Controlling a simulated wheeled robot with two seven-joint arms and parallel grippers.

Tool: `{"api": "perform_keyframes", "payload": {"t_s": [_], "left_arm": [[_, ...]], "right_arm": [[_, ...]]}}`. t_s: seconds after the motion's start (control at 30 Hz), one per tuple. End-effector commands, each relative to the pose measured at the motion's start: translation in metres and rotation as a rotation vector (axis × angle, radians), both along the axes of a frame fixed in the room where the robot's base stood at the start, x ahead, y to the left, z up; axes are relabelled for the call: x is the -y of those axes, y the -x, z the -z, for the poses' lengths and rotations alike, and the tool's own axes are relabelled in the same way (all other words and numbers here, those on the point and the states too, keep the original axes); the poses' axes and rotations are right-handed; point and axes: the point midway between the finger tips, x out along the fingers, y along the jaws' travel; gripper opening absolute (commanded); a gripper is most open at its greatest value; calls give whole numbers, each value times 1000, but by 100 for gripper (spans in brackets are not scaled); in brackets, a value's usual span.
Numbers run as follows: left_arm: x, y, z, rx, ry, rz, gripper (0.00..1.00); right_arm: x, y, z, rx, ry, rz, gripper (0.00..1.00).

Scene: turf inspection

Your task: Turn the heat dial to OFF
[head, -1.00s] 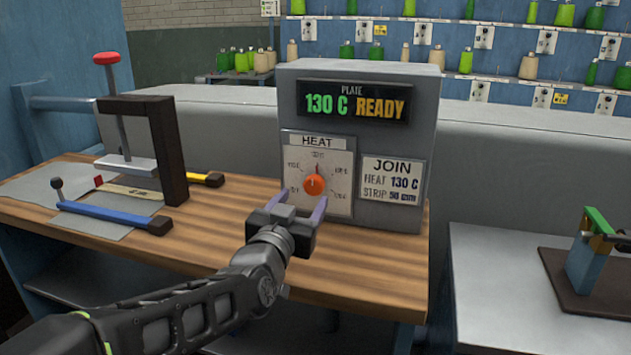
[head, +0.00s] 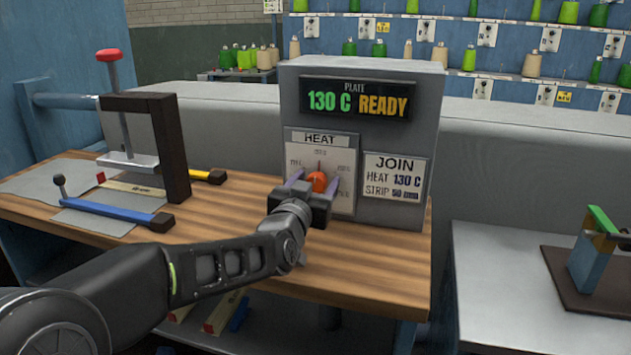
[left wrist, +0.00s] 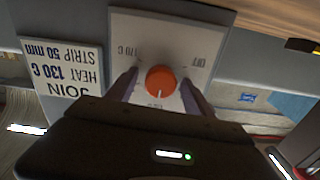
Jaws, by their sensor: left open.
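The heat dial is an orange knob (head: 319,181) on a white plate marked HEAT (head: 338,150), on the front of a grey control box (head: 290,95). Its pointer mark points straight up in the head view. In the upside-down left wrist view, the knob (left wrist: 160,81) shows its mark pointing down, and a label that seems to read OFF (left wrist: 200,62) is at upper right. My left gripper (head: 311,184) is open, with one finger on each side of the knob; I cannot tell whether they touch it. Its body hides the plate's lower part. My right gripper is out of view.
The box display (head: 355,101) reads 130 C READY. A JOIN card (head: 394,177) is right of the dial. A grey table (head: 500,290) stands right.

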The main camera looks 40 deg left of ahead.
Motion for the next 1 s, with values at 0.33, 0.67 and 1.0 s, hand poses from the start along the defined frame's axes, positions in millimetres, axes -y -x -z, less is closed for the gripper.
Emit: {"api": "perform_keyframes", "payload": {"t_s": [0.33, 0.67, 1.0], "left_arm": [[0, 0, 0, 0, 0, 0, 44], [0, 1, 0, 0, -1, 0, 17], [0, 0, 0, 0, 1, 0, 0]], "right_arm": [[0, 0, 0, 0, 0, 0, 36], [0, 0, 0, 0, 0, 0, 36], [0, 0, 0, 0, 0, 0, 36]]}}
